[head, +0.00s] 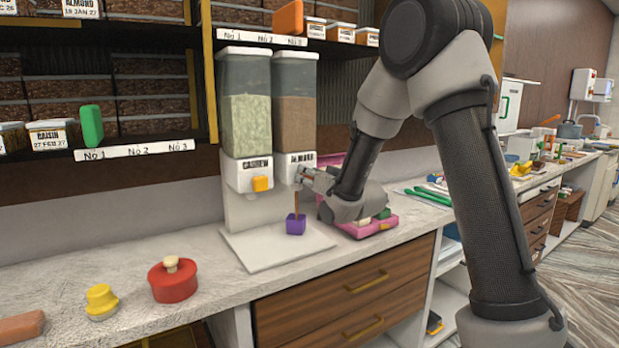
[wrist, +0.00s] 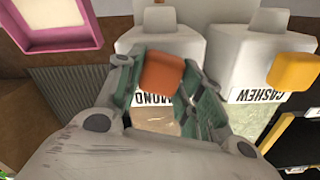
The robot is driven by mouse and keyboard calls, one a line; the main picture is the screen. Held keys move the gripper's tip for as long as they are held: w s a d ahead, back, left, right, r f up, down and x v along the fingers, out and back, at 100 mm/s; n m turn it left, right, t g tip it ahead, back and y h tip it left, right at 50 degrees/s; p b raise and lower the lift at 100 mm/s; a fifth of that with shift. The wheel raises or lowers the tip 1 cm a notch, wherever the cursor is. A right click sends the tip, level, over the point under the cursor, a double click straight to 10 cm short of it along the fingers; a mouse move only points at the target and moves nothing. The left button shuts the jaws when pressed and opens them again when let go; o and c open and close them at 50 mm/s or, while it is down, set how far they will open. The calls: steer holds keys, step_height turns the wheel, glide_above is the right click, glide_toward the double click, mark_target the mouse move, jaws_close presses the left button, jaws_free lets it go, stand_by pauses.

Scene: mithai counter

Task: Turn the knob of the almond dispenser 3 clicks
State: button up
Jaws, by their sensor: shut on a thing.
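The almond dispenser (head: 294,113) is the right one of two clear bins, filled with brown pieces, with a white base labelled ALMOND. My gripper (head: 304,176) is at the front of that base. In the wrist view my gripper (wrist: 165,85) has its two green-grey fingers on either side of the almond knob (wrist: 162,74), an orange-brown block, and is shut on it. The knob's sides are partly hidden by the fingers. A small purple cup (head: 295,224) stands below the spout. A thin brown stream appears between the spout and the cup.
The cashew dispenser (head: 246,110) stands close on the left, with its yellow-orange knob (head: 260,183) sticking out. A pink tray (head: 372,227) lies to the right, near my arm. A red lidded pot (head: 173,279) and a yellow object (head: 102,300) stand at the front left of the counter.

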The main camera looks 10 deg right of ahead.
steer(key=m, duration=1.4)
steer(key=shift+d+f, duration=0.15)
steer(key=shift+f, duration=0.1)
stand_by(0.4)
steer(key=o, duration=1)
steer(key=v, duration=0.7)
steer(key=shift+s+d, duration=0.1)
steer(key=shift+s, duration=0.15)
steer(key=shift+r, duration=0.15)
